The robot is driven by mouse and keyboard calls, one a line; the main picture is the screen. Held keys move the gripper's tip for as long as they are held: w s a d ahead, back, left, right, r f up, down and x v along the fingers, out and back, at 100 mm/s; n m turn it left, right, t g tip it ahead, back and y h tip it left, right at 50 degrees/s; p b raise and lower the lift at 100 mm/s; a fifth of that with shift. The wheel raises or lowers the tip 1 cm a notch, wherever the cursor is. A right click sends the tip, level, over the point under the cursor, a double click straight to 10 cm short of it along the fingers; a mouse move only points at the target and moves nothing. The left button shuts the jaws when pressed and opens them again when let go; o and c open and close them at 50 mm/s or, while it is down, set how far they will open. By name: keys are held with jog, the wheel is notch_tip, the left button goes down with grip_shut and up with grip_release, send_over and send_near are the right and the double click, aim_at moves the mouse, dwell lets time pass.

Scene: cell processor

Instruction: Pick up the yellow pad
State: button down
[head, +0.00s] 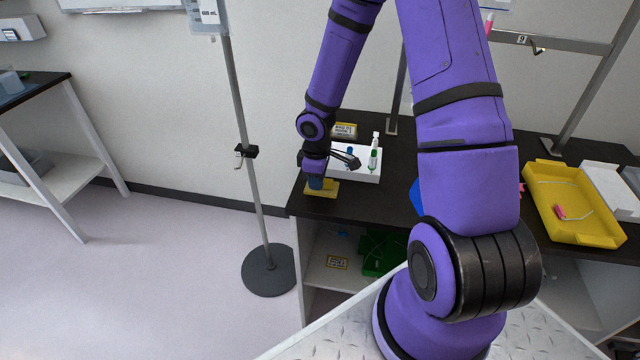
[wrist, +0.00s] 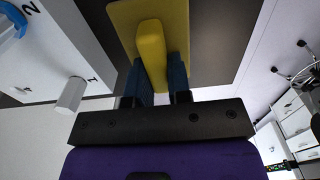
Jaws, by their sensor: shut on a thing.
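The yellow pad (head: 328,191) is at the left front part of the dark bench, under my gripper (head: 315,183). The head view does not show clearly whether it touches the bench top. In the wrist view the pad (wrist: 178,18) is a flat yellow plate with a raised yellow grip block. My gripper (wrist: 158,78) has its two blue fingers on either side of that block and is shut on it. My arm and gripper hide part of the pad in the head view.
A white rack (head: 366,175) with a green-labelled bottle (head: 374,155) stands right behind the pad. A yellow tray (head: 574,228) is further right on the bench. A pole stand (head: 246,160) is left of the bench. The bench's left edge is close.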

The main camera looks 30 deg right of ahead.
notch_tip(320, 180, up, 10)
dwell(0.6)
jog(key=shift+f, duration=0.1)
